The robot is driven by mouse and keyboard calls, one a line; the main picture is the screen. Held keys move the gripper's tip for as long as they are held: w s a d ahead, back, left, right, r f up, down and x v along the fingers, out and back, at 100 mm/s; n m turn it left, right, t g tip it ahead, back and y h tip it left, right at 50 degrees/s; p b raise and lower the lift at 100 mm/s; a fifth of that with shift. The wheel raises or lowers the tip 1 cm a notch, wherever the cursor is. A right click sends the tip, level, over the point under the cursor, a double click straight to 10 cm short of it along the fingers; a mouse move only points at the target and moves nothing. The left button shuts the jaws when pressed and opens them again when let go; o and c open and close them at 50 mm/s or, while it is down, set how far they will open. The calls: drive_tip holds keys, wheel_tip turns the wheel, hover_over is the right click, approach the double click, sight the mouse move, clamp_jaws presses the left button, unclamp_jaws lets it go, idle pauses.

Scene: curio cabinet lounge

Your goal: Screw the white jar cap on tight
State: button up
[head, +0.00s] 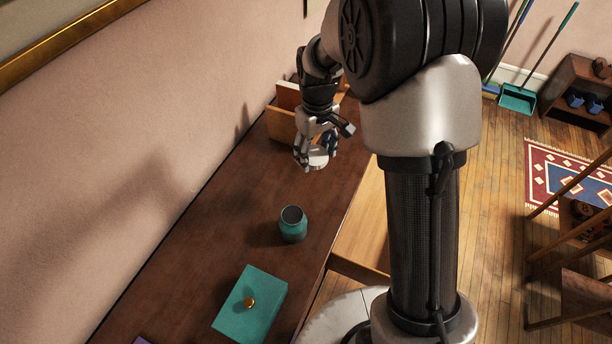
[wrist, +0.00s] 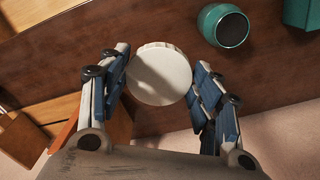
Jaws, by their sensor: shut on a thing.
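The white jar cap (wrist: 160,76) is between the fingers of my gripper (wrist: 160,88), which is shut on it. In the head view the cap (head: 318,158) shows at the fingertips of my gripper (head: 312,160), which points down over the far part of the dark wooden table. The cap looks held above the tabletop. A teal jar (head: 292,225) stands upright and open on the table, nearer than the gripper and apart from it. The jar also shows at the top right in the wrist view (wrist: 225,27).
A teal box (head: 262,290) with a round gold knob stands on the table nearer than the jar. A wooden organizer (head: 282,118) stands behind my gripper. The wall runs along the table's left edge (head: 190,205). The tabletop around the jar is clear.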

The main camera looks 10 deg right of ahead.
drive_tip(key=b, duration=0.1)
hover_over(293, 216)
wheel_tip(293, 216, down, 4)
drive_tip(key=shift+r, duration=0.25)
drive_tip(key=shift+f+b, duration=1.9)
drive_tip(key=shift+f, duration=0.65)
drive_tip(key=shift+f, duration=0.15)
drive_tip(key=shift+f, duration=0.4)
